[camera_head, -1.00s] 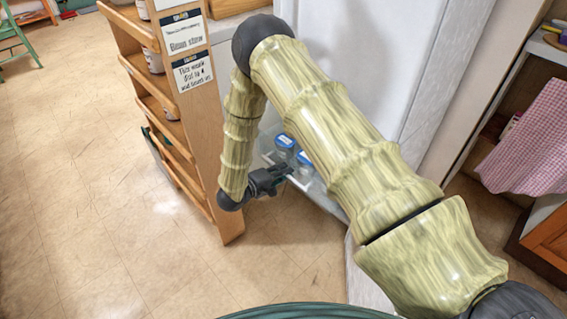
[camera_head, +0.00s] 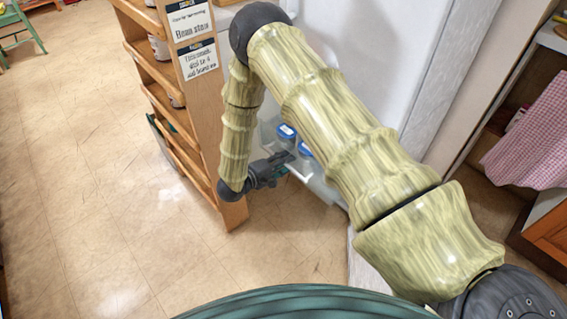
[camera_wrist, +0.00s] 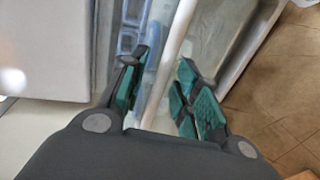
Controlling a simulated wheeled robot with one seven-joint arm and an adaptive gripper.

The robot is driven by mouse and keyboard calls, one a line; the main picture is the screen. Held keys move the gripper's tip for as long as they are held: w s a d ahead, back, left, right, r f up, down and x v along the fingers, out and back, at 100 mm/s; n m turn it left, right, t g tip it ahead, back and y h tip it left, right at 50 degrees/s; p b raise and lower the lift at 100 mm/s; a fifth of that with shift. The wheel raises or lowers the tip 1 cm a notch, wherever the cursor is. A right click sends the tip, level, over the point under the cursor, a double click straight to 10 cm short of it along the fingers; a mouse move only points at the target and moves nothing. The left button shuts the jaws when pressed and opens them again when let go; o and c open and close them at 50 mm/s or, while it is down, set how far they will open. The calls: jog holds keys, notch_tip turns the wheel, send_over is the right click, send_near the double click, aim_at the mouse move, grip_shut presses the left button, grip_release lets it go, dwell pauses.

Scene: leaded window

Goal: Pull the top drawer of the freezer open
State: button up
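The freezer shows as a tall white body or door panel (camera_head: 385,60) behind my arm. A clear drawer (camera_head: 325,188) with blue-lidded containers (camera_head: 286,132) inside shows low beside it, partly hidden by my arm. Whether it is the top drawer I cannot tell. My gripper (camera_head: 290,160) is at the drawer's left front edge. In the wrist view my gripper (camera_wrist: 162,85) is open, its green-padded fingers on either side of the drawer's pale front bar (camera_wrist: 176,45). Gaps show between the bar and the fingers.
A wooden shelf unit (camera_head: 205,120) with signs stands close to the left of my forearm. A counter with a pink checked cloth (camera_head: 530,140) is at the right.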

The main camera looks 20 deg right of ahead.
jog(key=v, duration=1.2)
dwell(0.5)
jog(key=s+d+f+t+y, duration=0.1)
jog(key=s+d+f+y, duration=0.1)
jog(key=s+f+y, duration=0.3)
jog(key=s+d+f+t+y, duration=0.1)
jog(key=d+f+t+y, duration=0.15)
jog(key=f, duration=0.35)
jog(key=s+f+m+g+y, duration=0.2)
jog(key=s+g+y, duration=0.2)
jog(key=s, duration=1.1)
jog(key=s+f+m+g+y, duration=0.25)
jog(key=s+g, duration=0.25)
jog(key=s, duration=1)
notch_tip(320, 180, up, 18)
jog(key=p, duration=1.7)
jog(key=shift+t+y, duration=0.3)
jog(key=shift+t, duration=0.05)
